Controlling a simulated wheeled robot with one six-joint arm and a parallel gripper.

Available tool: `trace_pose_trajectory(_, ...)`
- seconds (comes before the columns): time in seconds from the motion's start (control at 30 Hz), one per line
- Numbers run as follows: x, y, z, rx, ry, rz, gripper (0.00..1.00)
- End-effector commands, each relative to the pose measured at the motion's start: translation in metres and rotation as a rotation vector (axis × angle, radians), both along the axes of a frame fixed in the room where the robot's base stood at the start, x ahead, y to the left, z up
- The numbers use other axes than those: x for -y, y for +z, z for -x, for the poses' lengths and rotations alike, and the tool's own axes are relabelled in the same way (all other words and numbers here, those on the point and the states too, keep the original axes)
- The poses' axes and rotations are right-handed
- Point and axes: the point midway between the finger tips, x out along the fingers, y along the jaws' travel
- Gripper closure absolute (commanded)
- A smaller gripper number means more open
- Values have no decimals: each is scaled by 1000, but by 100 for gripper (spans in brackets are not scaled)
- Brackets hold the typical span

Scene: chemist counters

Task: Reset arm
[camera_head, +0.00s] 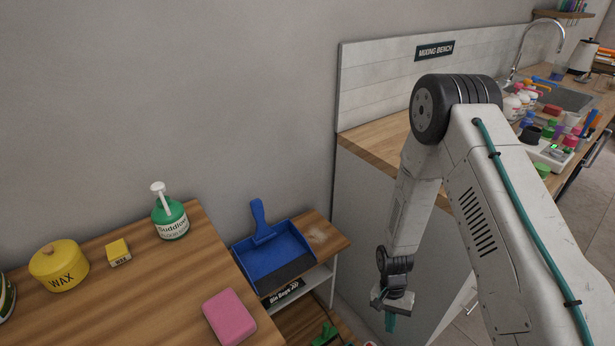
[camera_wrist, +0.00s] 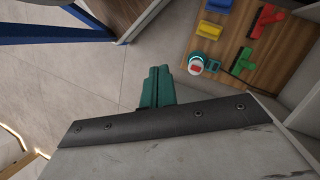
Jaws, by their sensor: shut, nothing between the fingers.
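My gripper (camera_head: 390,322) hangs from my arm at the lower middle right of the head view, pointing down in front of the mixing bench's side panel. Its teal fingers are together with nothing between them. In the wrist view the closed teal fingers (camera_wrist: 158,87) show over the grey floor, beside a wooden shelf (camera_wrist: 226,78) holding several items. The fingers look apart from everything around them.
A blue dustpan (camera_head: 271,254) lies on a low wooden unit left of my gripper. A wooden counter (camera_head: 150,290) holds a pink sponge (camera_head: 229,317), a green pump bottle (camera_head: 169,215) and a yellow wax tin (camera_head: 59,266). The mixing bench (camera_head: 378,146) stands behind my arm.

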Motion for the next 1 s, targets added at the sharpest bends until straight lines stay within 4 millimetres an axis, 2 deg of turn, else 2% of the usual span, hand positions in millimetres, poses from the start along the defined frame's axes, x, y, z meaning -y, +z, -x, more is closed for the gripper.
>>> trace_pose_trajectory(0.03,1,27,-5,-4,29,-13,100)
trace_pose_trajectory(0.23,4,130,-7,-37,157,-72,100)
trace_pose_trajectory(0.5,11,257,12,-30,294,-140,100)
trace_pose_trajectory(0.8,19,370,59,33,410,-185,100)
trace_pose_trajectory(1.0,24,428,99,110,466,-195,100)
